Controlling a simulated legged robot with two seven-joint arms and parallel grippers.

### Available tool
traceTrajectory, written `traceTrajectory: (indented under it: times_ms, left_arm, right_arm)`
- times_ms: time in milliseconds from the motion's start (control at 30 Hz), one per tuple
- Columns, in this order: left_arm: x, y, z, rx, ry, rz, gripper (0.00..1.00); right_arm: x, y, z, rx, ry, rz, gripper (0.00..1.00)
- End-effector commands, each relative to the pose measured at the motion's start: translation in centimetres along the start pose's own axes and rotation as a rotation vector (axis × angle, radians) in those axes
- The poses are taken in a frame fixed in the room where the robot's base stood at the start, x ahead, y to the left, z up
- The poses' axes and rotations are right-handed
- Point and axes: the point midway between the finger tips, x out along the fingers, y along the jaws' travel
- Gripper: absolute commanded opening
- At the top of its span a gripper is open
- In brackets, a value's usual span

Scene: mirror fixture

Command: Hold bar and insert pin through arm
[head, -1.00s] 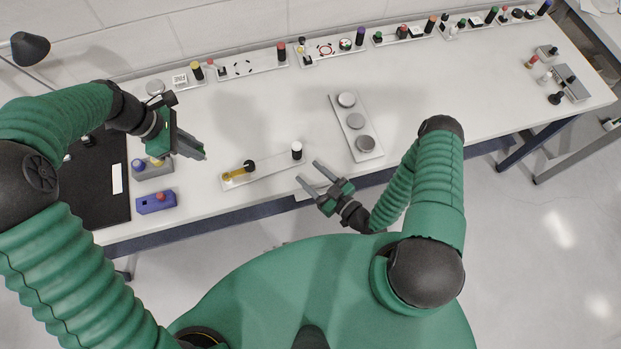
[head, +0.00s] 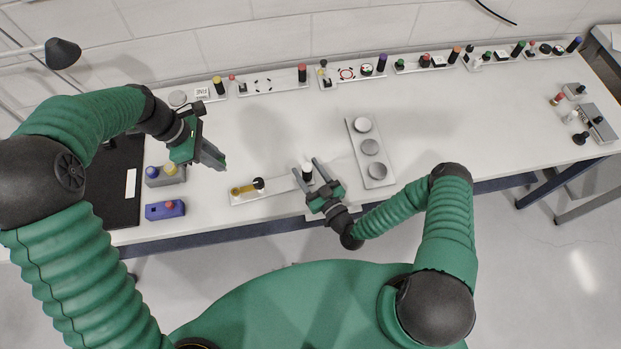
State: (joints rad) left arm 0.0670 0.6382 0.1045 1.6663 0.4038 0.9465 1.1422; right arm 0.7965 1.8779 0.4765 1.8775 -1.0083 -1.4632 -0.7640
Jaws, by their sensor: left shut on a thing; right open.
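A pale fixture plate (head: 278,192) lies near the front edge of the table. A yellow bar (head: 243,189) with a black knob (head: 259,184) lies on its left part. A white-topped black pin (head: 307,170) stands upright at its right end. My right gripper (head: 306,165) is open, with its two fingers on either side of the pin; whether they touch it I cannot tell. My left gripper (head: 215,160) is above the table, up and left of the yellow bar and apart from it. Its fingers are close together; what they hold I cannot make out.
A purple box (head: 165,210) and a grey box (head: 164,176) stand at left beside a black mat (head: 118,205). Panels with knobs line the back edge. The table between is clear.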

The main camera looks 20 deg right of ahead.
Motion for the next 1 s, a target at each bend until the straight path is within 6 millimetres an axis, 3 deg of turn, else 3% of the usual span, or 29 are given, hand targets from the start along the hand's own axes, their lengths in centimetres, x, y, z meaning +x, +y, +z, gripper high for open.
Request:
traceTrajectory:
  times_ms: [200, 600, 1000]
  left_arm:
    - [-0.15, -0.09, -0.48, 0.0, -0.004, 0.001, 0.0]
    - [-0.12, -0.06, -0.35, 0.0, -0.003, 0.001, 0.0]
    - [-0.11, -0.06, -0.39, 0.0, -0.003, 0.001, 0.0]
  right_arm:
    - [0.14, -0.41, -0.04, -0.003, -0.002, -0.001, 0.52]
    - [0.09, -0.31, -0.04, -0.003, -0.001, -0.001, 0.0]
    - [0.09, -0.29, 0.0, -0.002, -0.002, 0.0, 0.0]
